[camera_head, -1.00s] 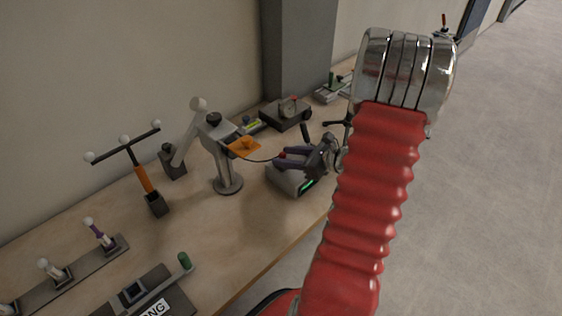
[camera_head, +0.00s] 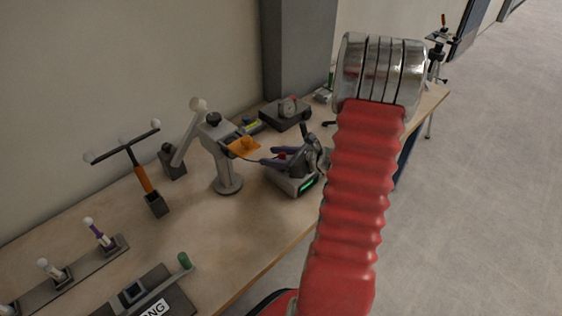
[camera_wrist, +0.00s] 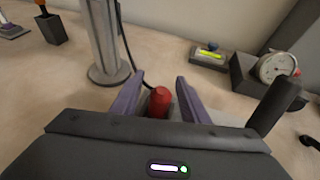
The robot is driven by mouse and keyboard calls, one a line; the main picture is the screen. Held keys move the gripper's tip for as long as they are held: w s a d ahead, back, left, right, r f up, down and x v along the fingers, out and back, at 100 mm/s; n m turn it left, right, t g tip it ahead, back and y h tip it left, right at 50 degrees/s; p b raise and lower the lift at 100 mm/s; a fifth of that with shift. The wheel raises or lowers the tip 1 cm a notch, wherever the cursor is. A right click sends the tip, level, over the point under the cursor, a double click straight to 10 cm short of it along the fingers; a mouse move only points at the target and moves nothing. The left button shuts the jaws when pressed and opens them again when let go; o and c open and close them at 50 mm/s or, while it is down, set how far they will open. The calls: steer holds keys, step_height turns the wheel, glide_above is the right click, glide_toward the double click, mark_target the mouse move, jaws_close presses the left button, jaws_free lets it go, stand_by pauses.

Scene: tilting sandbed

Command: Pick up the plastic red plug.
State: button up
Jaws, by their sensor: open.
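The red plug (camera_wrist: 159,102) stands between the two purple fingers of my gripper (camera_wrist: 158,92) in the wrist view, with a gap on each side of it. The fingers are open and do not appear to touch the plug. A dark cable runs up from beside the plug. In the head view the plug is a small red spot (camera_head: 282,156), partly hidden by my gripper (camera_head: 280,158) near the middle of the bench. My gripper's dark body hides what lies below the plug in the wrist view.
A grey post on a round base (camera_wrist: 108,72) stands close left of my gripper. A block with a round dial gauge (camera_wrist: 278,68) and a small yellow-green display device (camera_wrist: 208,54) are to the right. An orange part (camera_head: 243,147) hangs by the post.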

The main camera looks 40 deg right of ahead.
steer(key=shift+c, duration=0.5)
jaws_close()
steer(key=shift+r, duration=0.15)
step_height(320, 180, up, 10)
stand_by(0.7)
stand_by(0.5)
